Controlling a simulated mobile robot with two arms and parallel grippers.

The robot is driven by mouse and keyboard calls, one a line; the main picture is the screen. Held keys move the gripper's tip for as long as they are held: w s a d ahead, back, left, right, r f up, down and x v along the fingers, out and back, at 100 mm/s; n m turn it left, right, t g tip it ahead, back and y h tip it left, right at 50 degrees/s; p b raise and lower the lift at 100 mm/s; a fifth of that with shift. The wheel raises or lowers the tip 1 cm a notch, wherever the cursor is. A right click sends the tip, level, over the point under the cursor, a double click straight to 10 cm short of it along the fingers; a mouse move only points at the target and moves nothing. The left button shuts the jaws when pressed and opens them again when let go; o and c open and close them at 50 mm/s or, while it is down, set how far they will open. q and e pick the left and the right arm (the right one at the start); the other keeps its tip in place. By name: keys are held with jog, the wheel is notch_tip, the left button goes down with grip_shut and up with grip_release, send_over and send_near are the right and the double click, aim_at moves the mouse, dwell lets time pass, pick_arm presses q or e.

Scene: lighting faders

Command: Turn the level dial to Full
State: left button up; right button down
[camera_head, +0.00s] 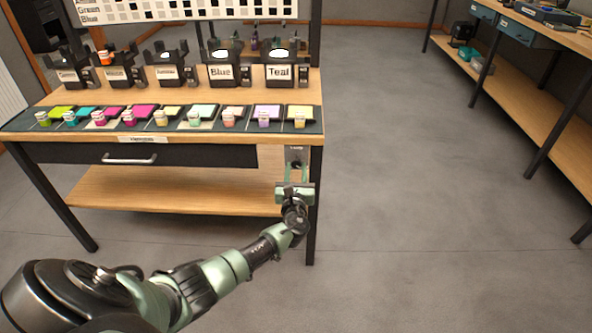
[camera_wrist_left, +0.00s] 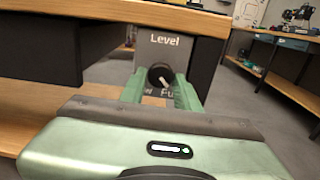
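The level dial (camera_wrist_left: 160,76) is a black round knob on a grey panel (camera_wrist_left: 163,48) marked "Level", under the right end of the bench top. Its pale pointer mark slants toward the lower right. Below it, part of a label reading "Fu" shows; the rest is hidden by a finger. The panel also shows small in the head view (camera_head: 295,153). My left gripper (camera_wrist_left: 159,92) is open, its two green fingers to the left and right of the knob. I cannot tell whether they touch it. The left gripper also shows in the head view (camera_head: 295,172). My right gripper is not in view.
The bench top (camera_head: 185,87) carries several black labelled units and a row of coloured swatches with small jars. A dark drawer (camera_head: 180,156) is left of the panel, a lower shelf (camera_head: 170,190) beneath. Floor to the right is clear, up to another workbench (camera_head: 530,85).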

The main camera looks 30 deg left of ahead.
pick_arm(q)
jog(key=shift+o, duration=1.4)
jog(key=shift+f, duration=0.1)
jog(key=shift+s, duration=0.1)
jog(key=p+v, duration=0.1)
jog(key=v, duration=0.6)
jog(key=shift+s+d+p, duration=0.25)
jog(key=shift+p, duration=0.15)
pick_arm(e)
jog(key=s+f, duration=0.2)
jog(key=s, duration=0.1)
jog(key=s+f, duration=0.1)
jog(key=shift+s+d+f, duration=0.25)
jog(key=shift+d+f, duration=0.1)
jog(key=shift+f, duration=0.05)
